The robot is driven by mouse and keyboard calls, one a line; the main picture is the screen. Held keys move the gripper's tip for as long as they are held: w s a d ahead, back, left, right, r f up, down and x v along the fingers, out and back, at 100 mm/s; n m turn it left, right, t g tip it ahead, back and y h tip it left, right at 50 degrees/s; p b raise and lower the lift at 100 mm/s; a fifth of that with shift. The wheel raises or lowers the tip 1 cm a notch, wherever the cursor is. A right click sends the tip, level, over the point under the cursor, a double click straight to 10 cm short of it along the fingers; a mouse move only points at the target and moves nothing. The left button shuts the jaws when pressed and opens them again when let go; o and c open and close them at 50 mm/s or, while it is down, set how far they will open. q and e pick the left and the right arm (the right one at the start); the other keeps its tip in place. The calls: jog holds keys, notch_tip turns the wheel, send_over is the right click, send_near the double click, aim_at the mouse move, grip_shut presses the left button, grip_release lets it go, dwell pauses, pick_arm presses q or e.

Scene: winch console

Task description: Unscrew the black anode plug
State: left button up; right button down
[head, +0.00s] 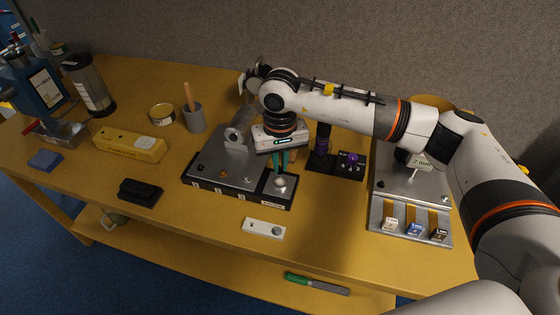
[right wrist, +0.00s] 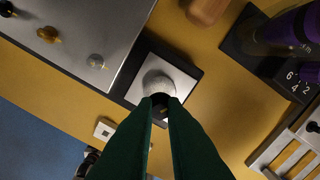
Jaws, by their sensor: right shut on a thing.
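My right gripper (head: 282,168) reaches down from the right arm to the front right corner of the metal console (head: 210,163). My left gripper is not in view.
Dark, gold and silver knobs (right wrist: 48,35) sit on the console plate beside the fitting. A white block (head: 264,228) lies in front. A black stand with a purple knob (head: 352,158) and a metal rack (head: 381,222) stand to the right. Bare yellow bench lies between them.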

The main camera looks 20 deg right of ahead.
notch_tip(320, 180, up, 10)
jog(key=p, duration=0.4)
dwell(1.2)
